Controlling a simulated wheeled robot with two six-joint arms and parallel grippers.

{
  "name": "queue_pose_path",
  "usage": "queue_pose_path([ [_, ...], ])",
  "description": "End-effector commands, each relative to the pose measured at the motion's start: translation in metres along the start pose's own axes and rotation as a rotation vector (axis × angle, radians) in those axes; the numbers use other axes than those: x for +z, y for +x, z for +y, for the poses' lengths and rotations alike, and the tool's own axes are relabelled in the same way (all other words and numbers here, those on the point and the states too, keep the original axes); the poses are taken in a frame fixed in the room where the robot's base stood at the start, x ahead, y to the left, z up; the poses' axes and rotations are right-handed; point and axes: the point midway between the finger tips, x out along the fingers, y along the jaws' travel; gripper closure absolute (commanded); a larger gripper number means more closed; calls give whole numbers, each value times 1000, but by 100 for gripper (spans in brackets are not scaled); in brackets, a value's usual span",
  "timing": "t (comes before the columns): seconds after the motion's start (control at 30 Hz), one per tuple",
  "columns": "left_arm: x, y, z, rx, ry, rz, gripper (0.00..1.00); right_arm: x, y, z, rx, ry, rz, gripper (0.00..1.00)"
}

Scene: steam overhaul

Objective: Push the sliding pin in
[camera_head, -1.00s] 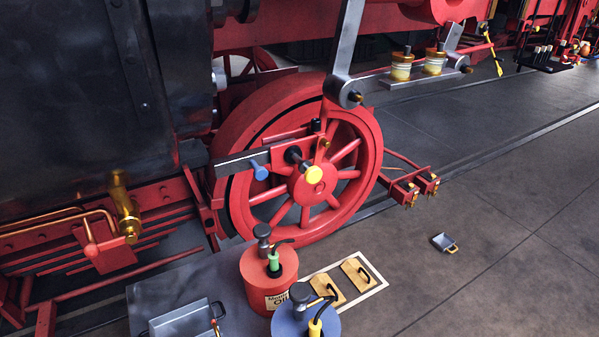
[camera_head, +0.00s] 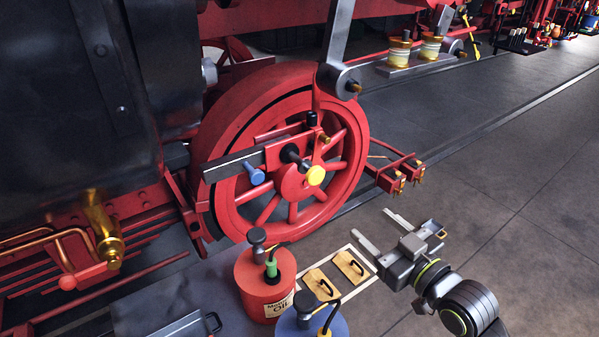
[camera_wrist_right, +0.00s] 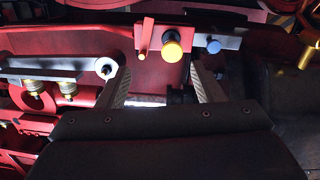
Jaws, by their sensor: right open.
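Pins stick out of the dark and red linkage in front of the red spoked wheel (camera_head: 240,215). One has a yellow round end (camera_head: 315,175) on a black shaft; another has a blue end (camera_head: 254,173). I cannot tell which is the sliding pin. My right gripper (camera_head: 369,221) is open and empty, right of and below the pins, apart from them. In the right wrist view, the yellow end (camera_wrist_right: 173,50) shows between and beyond the open fingers, with the blue end (camera_wrist_right: 214,46) to its right. My left gripper is not in view.
A red oil can (camera_head: 262,290) and a blue can (camera_head: 310,326) stand below the wheel, near two wooden blocks with handles (camera_head: 350,264). A grey rod (camera_head: 338,45) hangs above the wheel. Open floor lies right.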

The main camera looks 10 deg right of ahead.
Motion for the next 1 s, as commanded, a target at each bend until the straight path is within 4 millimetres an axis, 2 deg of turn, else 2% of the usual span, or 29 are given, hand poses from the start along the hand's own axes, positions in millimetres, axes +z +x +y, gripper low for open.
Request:
queue_pose_path([
  [0.03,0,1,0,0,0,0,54,-12,-4,-6,-15,-10,23,39],
  [0.1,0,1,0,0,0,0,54,-22,-8,-10,-29,-18,42,39],
  [0.23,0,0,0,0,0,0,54,-28,-7,-13,-35,-22,54,39],
  [0.37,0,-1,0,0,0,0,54,-29,6,-13,-33,-19,56,39],
  [1.0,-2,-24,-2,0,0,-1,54,-36,131,-18,-35,-19,52,39],
])
